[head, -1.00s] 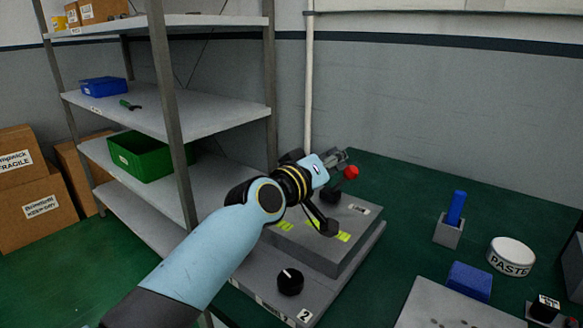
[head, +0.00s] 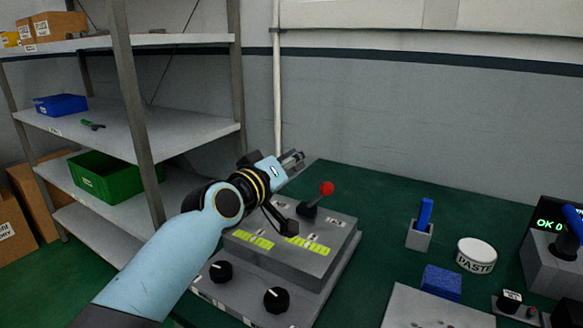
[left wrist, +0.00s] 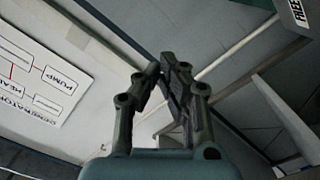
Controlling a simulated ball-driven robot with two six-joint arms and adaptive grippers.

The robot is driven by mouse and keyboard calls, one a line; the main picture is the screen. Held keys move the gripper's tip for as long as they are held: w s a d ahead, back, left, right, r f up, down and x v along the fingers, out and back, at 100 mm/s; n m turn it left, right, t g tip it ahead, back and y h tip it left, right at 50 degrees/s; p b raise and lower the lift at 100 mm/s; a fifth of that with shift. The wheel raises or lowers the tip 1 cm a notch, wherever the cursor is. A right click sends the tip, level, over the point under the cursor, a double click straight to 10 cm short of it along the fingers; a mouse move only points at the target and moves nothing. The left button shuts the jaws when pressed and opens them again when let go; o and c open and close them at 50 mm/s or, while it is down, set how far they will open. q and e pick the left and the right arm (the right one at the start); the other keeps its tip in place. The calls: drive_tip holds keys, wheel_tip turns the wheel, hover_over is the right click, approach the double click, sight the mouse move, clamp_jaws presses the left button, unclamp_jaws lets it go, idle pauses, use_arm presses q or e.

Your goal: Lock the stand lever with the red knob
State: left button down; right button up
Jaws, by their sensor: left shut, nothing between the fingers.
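The lever with the red knob (head: 327,188) stands on top of a grey stepped box (head: 290,262), tilted to the right in the head view. Its black base sits near the back of the box top, by small labels. My left gripper (head: 297,158) is shut and empty, raised above and to the left of the knob, apart from it. In the left wrist view its fingertips (left wrist: 165,68) meet, with wall and pipe behind them and no lever in sight. My right gripper is not in view.
Two black dials (head: 276,299) sit on the box's lower step. To the right are a blue-handled piece in a grey holder (head: 418,238), a paste tin (head: 476,255) and a blue block (head: 441,282). A metal shelf (head: 140,125) stands at left.

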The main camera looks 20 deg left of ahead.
use_arm(q)
drive_tip(key=s+a, duration=0.1)
drive_tip(key=s, duration=0.8)
drive_tip(key=shift+f, duration=0.15)
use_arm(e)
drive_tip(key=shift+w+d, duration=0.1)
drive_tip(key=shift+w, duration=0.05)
use_arm(q)
drive_tip(key=shift+a, duration=0.1)
